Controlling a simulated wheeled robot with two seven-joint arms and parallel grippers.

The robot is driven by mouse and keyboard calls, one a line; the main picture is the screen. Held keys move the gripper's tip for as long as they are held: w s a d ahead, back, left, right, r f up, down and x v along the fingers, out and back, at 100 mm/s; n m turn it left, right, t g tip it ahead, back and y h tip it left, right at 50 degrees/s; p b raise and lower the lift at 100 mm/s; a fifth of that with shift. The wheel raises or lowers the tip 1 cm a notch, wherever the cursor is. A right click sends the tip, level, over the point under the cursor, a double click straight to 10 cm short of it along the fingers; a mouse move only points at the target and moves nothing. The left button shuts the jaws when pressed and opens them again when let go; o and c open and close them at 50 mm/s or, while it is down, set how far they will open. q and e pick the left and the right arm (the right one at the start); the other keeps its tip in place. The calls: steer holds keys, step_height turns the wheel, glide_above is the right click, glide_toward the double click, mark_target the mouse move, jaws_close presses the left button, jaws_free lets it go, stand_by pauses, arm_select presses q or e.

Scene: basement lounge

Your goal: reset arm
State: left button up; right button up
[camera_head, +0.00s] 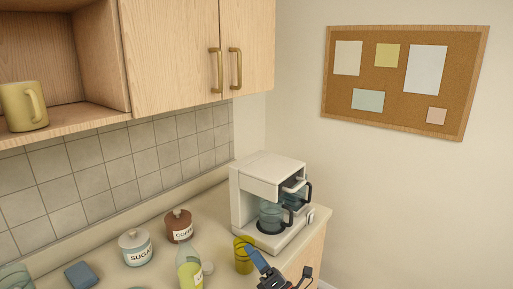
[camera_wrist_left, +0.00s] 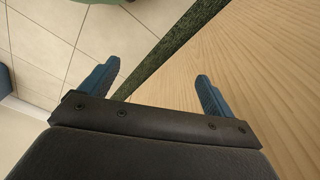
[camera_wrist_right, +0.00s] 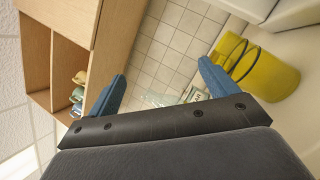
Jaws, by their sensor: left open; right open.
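My right gripper (camera_head: 262,266) is low in the head view, at the counter's front edge, beside a yellow mug (camera_head: 244,255). In the right wrist view its blue fingers (camera_wrist_right: 162,70) stand apart with nothing between them. The yellow mug (camera_wrist_right: 275,78) lies just beyond the right finger there; I cannot tell whether they touch. My left gripper shows only in the left wrist view, where its blue fingers (camera_wrist_left: 157,70) are apart and empty. Light wood and floor tiles show past them.
A white coffee machine (camera_head: 262,185) with a glass pot stands at the counter's far end. A sugar jar (camera_head: 136,247), a coffee jar (camera_head: 179,226), a bottle (camera_head: 189,268) and a blue item (camera_head: 81,275) are on the counter. Wooden cabinets (camera_head: 175,50) hang above.

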steer(key=s+d+f+m+g+h, duration=0.1)
steer(key=s+d+f+m+h, duration=0.3)
steer(key=d+f+m+h, duration=0.55)
steer(key=s+d+f+m+g+h, duration=0.1)
steer(key=s+d+f+m+h, duration=0.25)
steer(key=d+m+h, duration=0.65)
steer(key=s+d+f+m+g+y, duration=0.15)
steer(key=s+f+m+g, duration=0.25)
steer(key=s, duration=0.4)
steer(key=s+f+m+g+y, duration=0.2)
steer(key=s+f+m+g, duration=0.25)
steer(key=s, duration=0.35)
steer(key=s+d+f+m+g+y, duration=0.1)
steer(key=s+f+m+g, duration=0.25)
steer(key=s, duration=0.55)
steer(key=s+a+f+g, duration=0.1)
steer(key=s+a+f, duration=0.1)
steer(key=f, duration=1.7)
steer(key=s+a+f+g, duration=0.1)
steer(key=s+a+f, duration=0.1)
steer(key=f, duration=1.8)
steer(key=shift+s+n+y, duration=0.3)
steer(key=shift+s+n, duration=0.05)
steer(key=shift+s, duration=0.05)
steer(key=shift+r, duration=0.1)
steer(key=shift+s, duration=0.1)
